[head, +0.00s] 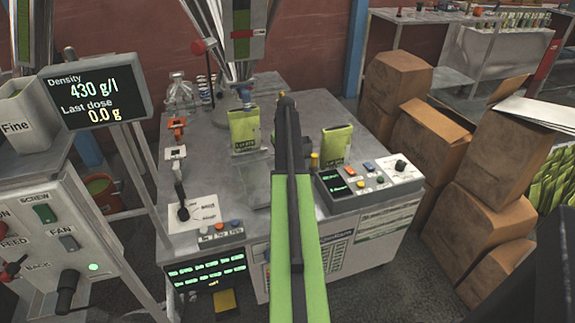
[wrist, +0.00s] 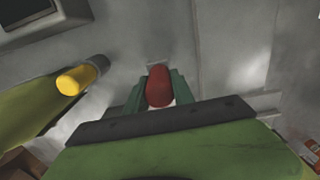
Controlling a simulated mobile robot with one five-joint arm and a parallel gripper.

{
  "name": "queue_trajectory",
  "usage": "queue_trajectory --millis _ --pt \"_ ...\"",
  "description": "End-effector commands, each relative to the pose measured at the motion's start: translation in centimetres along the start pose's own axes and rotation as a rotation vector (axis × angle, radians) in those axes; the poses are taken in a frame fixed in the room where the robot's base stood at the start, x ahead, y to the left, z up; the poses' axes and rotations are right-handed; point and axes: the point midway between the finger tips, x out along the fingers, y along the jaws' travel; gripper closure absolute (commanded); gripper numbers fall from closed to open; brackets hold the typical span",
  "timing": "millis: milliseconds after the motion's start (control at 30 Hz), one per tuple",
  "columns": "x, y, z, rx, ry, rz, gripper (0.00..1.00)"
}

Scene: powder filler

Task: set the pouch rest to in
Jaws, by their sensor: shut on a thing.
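My gripper (wrist: 160,100) is shut on a red knob (wrist: 159,84), which shows between its two green fingers in the wrist view. A small pale plate lies just beyond the knob. In the head view my arm crosses the middle of the bench and hides the knob. A green pouch (head: 243,130) stands upright left of my arm, below the filler spout. I cannot clearly make out the pouch rest itself or read its position.
A second green pouch (head: 337,143) stands right of my arm, behind a control box (head: 370,183). A yellow-topped post (wrist: 76,80) is close left of my gripper. A dark lever (head: 181,195) is at the bench's left. Cardboard boxes (head: 395,90) stack at right.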

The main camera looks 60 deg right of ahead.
Motion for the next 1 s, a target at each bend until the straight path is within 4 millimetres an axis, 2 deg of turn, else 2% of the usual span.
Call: queue_trajectory --millis 200,567,600,700,767,1000 --pt "0.00 -0.31 -0.89 -0.002 0.004 -0.005 1.00" --pt "-0.02 -0.31 -1.11 -0.002 0.007 -0.004 1.00" --pt "-0.02 -0.31 -1.12 -0.003 0.008 -0.004 0.67" --pt "-0.02 -0.25 -1.05 -0.002 0.006 -0.003 0.54" --pt "-0.02 -0.20 -0.99 -0.002 0.005 -0.002 0.49" --pt "-0.02 -0.10 -0.85 -0.001 0.002 -0.001 0.49"
